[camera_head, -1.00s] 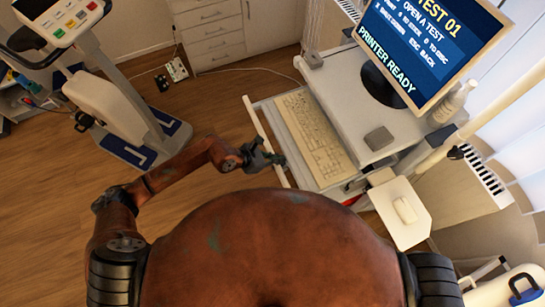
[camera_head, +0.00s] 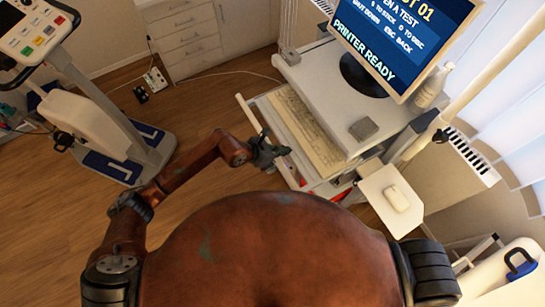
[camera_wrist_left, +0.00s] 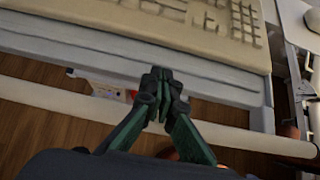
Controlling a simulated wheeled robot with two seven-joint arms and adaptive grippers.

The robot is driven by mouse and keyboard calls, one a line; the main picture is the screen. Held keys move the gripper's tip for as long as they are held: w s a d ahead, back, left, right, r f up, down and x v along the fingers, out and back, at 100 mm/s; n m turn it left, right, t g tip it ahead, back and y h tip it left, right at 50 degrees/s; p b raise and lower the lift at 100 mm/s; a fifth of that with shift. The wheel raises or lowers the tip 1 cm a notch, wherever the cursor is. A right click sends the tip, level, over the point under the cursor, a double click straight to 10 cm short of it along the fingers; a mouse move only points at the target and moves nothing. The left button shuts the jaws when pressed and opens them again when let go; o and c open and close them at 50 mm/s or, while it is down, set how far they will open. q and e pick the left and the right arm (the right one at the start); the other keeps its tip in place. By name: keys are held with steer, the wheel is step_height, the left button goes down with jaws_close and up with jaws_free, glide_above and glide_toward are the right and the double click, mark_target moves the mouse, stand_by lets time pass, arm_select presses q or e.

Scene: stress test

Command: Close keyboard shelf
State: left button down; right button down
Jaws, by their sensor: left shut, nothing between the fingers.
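The light-coloured keyboard shelf (camera_head: 272,122) sticks out partway from under the desk top, carrying a beige keyboard (camera_head: 307,132) whose far side is hidden under the desk. A pale bar (camera_head: 249,115) runs along the shelf's front. My left gripper (camera_head: 277,153) is at the near end of the shelf's front edge. In the left wrist view, the shelf's front edge (camera_wrist_left: 100,50) lies just beyond my left gripper (camera_wrist_left: 159,84). Its fingers are together with nothing between them, and they appear to be at or touching that edge. My right gripper is out of view.
The desk (camera_head: 315,80) holds a monitor (camera_head: 405,40) and a small grey box (camera_head: 363,129). A side tray (camera_head: 380,188) with a mouse (camera_head: 396,198) is at the right. An exercise machine (camera_head: 95,120) stands at the left. The floor (camera_head: 190,120) between is clear.

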mark_target(305, 140)
arm_select(q)
steer(key=w+d+b, duration=0.1)
steer(key=d, duration=0.1)
steer(key=w+d+b, duration=0.1)
steer(key=d, duration=0.2)
steer(key=w+d+b, duration=0.1)
steer(key=d, duration=0.2)
steer(key=shift+w+d, duration=0.15)
steer(key=shift+w, duration=0.2)
